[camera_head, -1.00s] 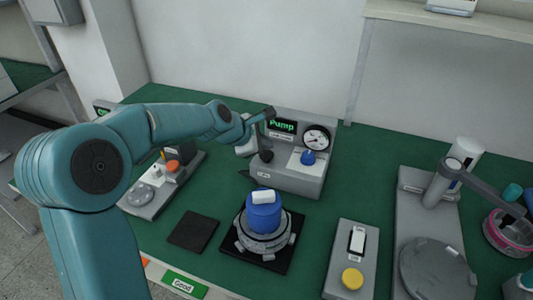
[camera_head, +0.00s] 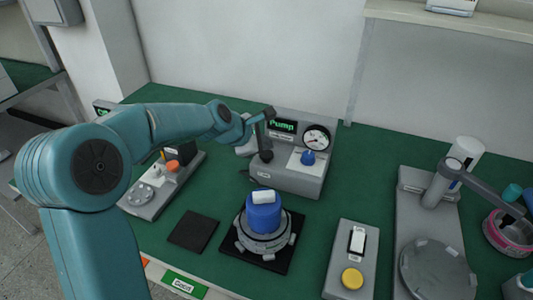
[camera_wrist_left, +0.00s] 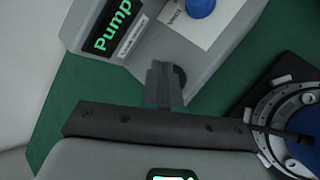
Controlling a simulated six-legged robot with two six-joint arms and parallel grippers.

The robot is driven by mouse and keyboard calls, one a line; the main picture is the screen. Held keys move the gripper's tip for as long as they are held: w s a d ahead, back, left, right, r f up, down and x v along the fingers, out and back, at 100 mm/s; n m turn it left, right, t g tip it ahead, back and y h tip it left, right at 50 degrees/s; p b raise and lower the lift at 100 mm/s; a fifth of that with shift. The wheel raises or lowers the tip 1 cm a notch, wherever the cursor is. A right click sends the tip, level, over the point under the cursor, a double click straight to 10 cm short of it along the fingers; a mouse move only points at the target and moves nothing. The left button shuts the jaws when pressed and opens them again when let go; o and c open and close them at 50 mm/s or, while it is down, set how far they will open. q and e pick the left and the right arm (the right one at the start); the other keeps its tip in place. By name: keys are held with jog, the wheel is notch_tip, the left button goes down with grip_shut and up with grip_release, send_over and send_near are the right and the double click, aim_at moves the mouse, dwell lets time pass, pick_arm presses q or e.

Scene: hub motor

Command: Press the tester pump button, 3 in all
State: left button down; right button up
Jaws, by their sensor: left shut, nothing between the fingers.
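The grey tester pump (camera_head: 302,185) stands at the back of the bench, with a green "Pump" display (camera_head: 282,126), a round gauge (camera_head: 316,137) and a blue knob (camera_head: 308,158). A round black button (camera_head: 266,157) sits at its left front. My left gripper (camera_head: 264,148) is shut and empty, with its fingers pointing down at the black button. In the left wrist view the shut fingers (camera_wrist_left: 163,82) partly cover the black button (camera_wrist_left: 181,77). I cannot tell whether they touch it. My right gripper is not in view.
A hub motor with a blue top (camera_head: 264,215) sits on a black base in front of the pump. A grey box with a yellow button (camera_head: 352,278) stands right of it. A black pad (camera_head: 194,231) lies left. A grey stand with a round plate (camera_head: 435,268) is far right.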

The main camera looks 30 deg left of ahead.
aim_at(265, 155)
pick_arm(q)
jog(key=shift+f, duration=0.15)
jog(key=shift+f, duration=0.3)
jog(key=shift+f+b, duration=1)
dwell(1.1)
jog(key=shift+r, duration=0.1)
jog(key=shift+r+p, duration=1.35)
jog(key=shift+p, duration=0.1)
notch_tip(265, 155, up, 5)
jog(key=p, duration=0.5)
